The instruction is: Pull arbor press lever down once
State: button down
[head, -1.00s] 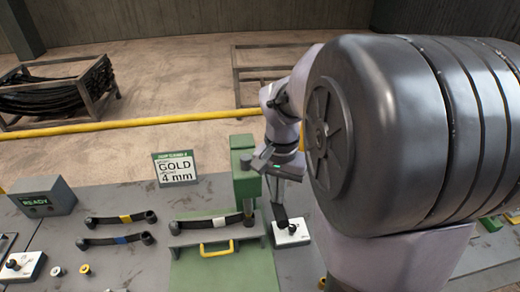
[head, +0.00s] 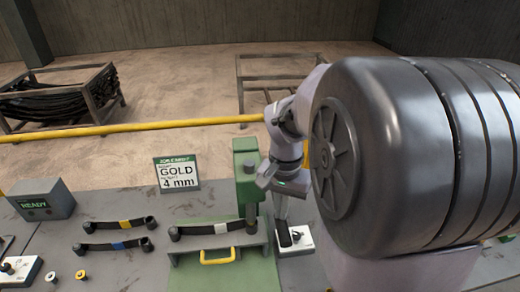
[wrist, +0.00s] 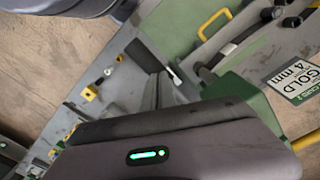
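The green arbor press (head: 246,170) stands at the back of the bench in the head view, its grey ram over a dark leaf spring (head: 195,230) on the green fixture. My gripper (head: 283,222) points down just right of the press. A dark cylindrical piece (head: 284,238), possibly the lever's grip, shows at its fingertips; I cannot tell whether the fingers hold it. In the wrist view the gripper body hides much of the press, and the grey fingers (wrist: 159,92) are close together. The rest of the lever is not clearly seen.
A GOLD 4 mm sign (head: 177,173) and a READY box (head: 40,198) stand to the left. Two banded springs (head: 115,235) lie on the bench. A yellow handle (head: 217,256) fronts the fixture. A small white switch plate (head: 300,243) is beside the gripper.

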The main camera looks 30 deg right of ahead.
jog(key=shift+f, duration=0.15)
jog(key=shift+w+d+f+b, duration=0.1)
jog(key=shift+w+f+b, duration=0.1)
jog(key=shift+f+b, duration=1.15)
jog(key=shift+s+f, duration=0.1)
jog(key=shift+f, duration=0.45)
jog(key=r+p, duration=0.1)
jog(key=r, duration=0.1)
jog(key=w+r+p, duration=0.1)
jog(key=r+p, duration=0.1)
jog(key=w+d+r+p, duration=0.1)
jog(key=r+p, duration=0.1)
jog(key=shift+r, duration=0.15)
jog(key=s+a+r+p, duration=0.1)
jog(key=s+a+r, duration=0.1)
jog(key=s, duration=0.3)
jog(key=s+a+r+p, duration=0.1)
jog(key=s+a, duration=0.2)
jog(key=s, duration=0.2)
jog(key=shift+s+a+r+p, duration=0.15)
jog(key=shift+s+r+p, duration=0.15)
jog(key=shift+s+r, duration=0.1)
